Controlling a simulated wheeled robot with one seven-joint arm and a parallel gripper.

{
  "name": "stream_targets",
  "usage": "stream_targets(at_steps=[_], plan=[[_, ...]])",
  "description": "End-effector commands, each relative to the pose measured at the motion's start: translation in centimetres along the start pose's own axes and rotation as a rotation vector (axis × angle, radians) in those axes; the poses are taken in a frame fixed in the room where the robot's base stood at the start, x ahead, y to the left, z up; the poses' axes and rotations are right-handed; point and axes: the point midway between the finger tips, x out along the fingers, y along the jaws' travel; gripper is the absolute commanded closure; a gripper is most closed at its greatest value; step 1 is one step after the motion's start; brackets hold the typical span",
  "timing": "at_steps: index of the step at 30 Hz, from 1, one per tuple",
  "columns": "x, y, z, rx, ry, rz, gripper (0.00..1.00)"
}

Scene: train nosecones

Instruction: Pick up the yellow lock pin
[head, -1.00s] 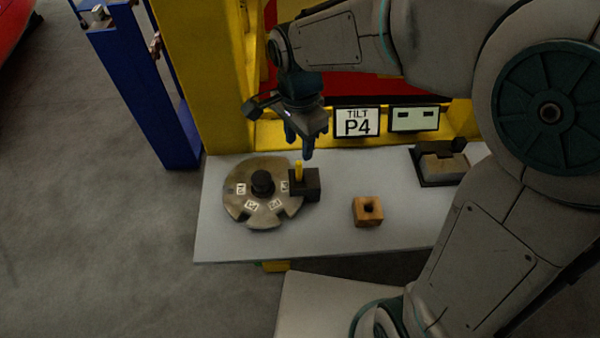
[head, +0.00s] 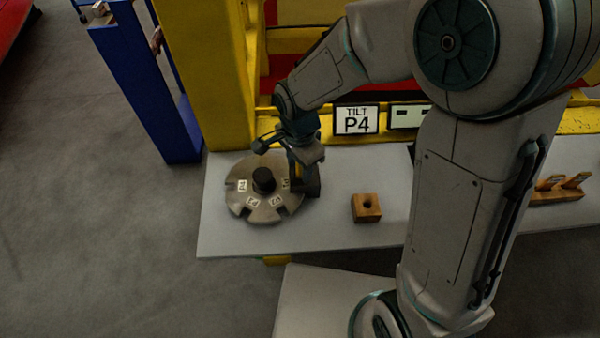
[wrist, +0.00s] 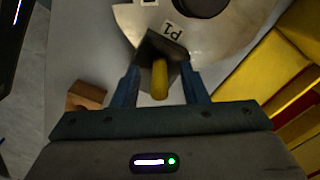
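The yellow lock pin (wrist: 160,78) stands in a dark block (wrist: 150,50) in the wrist view. My gripper (wrist: 161,88) is open, with one blue finger on each side of the pin and a visible gap to each. In the head view my gripper (head: 305,182) is down at the dark block (head: 313,188), just right of the notched disc. The gripper largely hides the pin in that view.
The notched metal disc (head: 240,198) with a dark hub and labels lies close on the left. A wooden block with a hole (head: 366,208) stands to the right on the grey table (head: 330,235).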

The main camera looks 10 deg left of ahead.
Motion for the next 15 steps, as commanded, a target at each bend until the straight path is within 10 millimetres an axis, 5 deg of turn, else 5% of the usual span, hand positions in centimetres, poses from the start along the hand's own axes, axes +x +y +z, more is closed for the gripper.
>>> stream_targets(at_steps=[1,6,15], plan=[[-0.01,0.0,0.0,0.0,0.0,0.0,0.6],[-0.02,0.0,0.0,0.0,0.0,0.0,1.0],[-0.15,-0.04,-0.02,0.0,0.0,-0.001,1.0]])
